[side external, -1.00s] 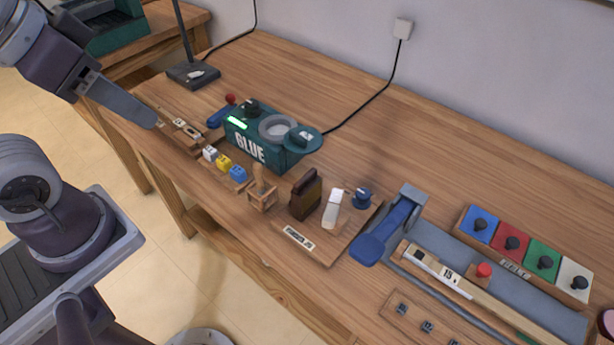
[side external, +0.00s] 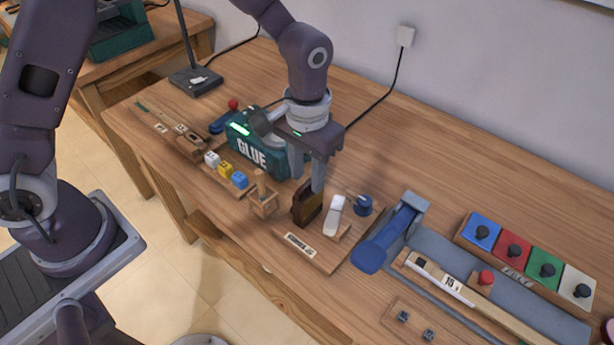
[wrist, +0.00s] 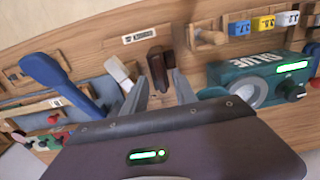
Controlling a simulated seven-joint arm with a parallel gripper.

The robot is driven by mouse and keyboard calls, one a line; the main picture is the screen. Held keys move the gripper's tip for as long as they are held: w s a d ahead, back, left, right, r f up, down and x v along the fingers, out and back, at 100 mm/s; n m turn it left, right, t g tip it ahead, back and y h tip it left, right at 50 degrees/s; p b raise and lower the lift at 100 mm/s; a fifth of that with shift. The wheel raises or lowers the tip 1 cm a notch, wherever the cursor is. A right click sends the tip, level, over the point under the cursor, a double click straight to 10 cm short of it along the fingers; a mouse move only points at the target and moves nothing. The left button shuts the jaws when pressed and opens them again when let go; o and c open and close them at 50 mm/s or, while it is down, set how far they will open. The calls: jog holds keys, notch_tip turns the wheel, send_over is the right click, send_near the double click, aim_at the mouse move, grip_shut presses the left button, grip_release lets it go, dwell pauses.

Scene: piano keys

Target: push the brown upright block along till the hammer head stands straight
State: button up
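The brown upright block (side external: 306,207) stands on a wooden board (side external: 322,258) with a white label at its front edge. The white hammer head (side external: 333,214) leans just right of it on the same board. My gripper (side external: 307,178) hangs over the block, fingers down and apart. One finger reaches down close behind the block; contact cannot be told. In the wrist view, the block (wrist: 157,66) shows between and beyond the two fingertips (wrist: 158,84), and the hammer head (wrist: 120,73) lies left of them.
A blue knob (side external: 360,205) sits right of the hammer head. A blue lever (side external: 388,238) stands further right. The teal glue machine (side external: 254,147) is behind left of my gripper, and a small wooden stand (side external: 263,200) is left of the block. The table behind the lever is clear.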

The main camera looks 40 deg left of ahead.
jog(key=shift+f, duration=0.85)
grip_shut()
dwell(0.8)
